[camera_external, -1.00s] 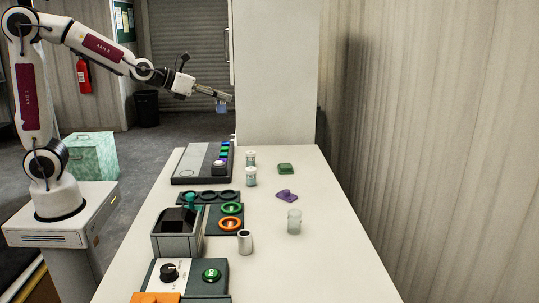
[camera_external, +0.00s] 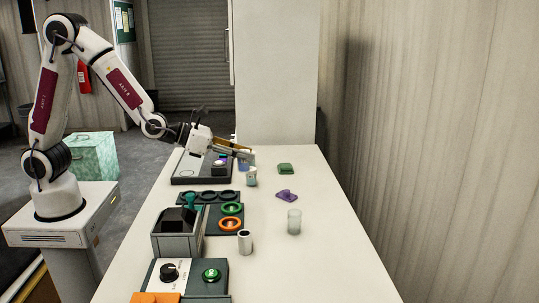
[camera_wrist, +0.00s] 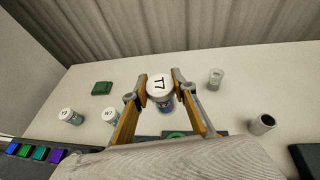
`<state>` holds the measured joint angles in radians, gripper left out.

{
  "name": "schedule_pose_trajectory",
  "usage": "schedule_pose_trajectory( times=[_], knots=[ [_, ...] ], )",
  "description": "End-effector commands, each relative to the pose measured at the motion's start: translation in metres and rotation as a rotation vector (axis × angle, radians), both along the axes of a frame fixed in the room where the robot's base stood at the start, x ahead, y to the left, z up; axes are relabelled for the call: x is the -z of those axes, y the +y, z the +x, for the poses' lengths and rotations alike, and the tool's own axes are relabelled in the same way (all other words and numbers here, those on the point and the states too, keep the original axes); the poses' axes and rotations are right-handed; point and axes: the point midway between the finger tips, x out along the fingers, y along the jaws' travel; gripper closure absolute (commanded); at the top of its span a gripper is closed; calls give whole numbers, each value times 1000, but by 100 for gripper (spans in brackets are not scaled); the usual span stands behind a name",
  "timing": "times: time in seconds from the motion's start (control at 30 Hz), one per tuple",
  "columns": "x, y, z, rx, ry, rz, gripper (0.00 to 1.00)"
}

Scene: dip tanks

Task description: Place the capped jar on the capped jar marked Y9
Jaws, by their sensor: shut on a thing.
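My gripper (camera_wrist: 161,98) is shut on a capped jar (camera_wrist: 160,88) with a white lid reading T7 and a bluish body. In the external view my gripper (camera_external: 244,155) holds this jar above the far part of the table. Two white-lidded jars stand left of it in the wrist view. The leftmost one (camera_wrist: 67,115) has a small label that looks like Y9. The other jar (camera_wrist: 109,115), nearer my left finger, seems to read W7; it also shows in the external view (camera_external: 251,177). There, my gripper largely hides the farther jar.
A dark panel (camera_external: 188,182) with coloured tiles lies left of the jars. A green block (camera_external: 286,168), a purple piece (camera_external: 286,195) and a clear glass (camera_external: 294,221) stand to the right. A metal cup (camera_external: 245,241) stands nearer. The table's right side is mostly clear.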

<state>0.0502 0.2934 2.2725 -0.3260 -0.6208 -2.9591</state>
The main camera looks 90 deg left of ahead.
Motion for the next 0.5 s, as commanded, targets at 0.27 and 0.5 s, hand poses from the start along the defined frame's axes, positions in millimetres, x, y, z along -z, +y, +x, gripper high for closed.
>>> schedule_pose_trajectory(
  times=[0.27, 0.5],
  knots=[
    [8, 56, 19, -130, -5, 19, 95],
    [2, 133, 29, -284, -5, 29, 95]
  ],
)
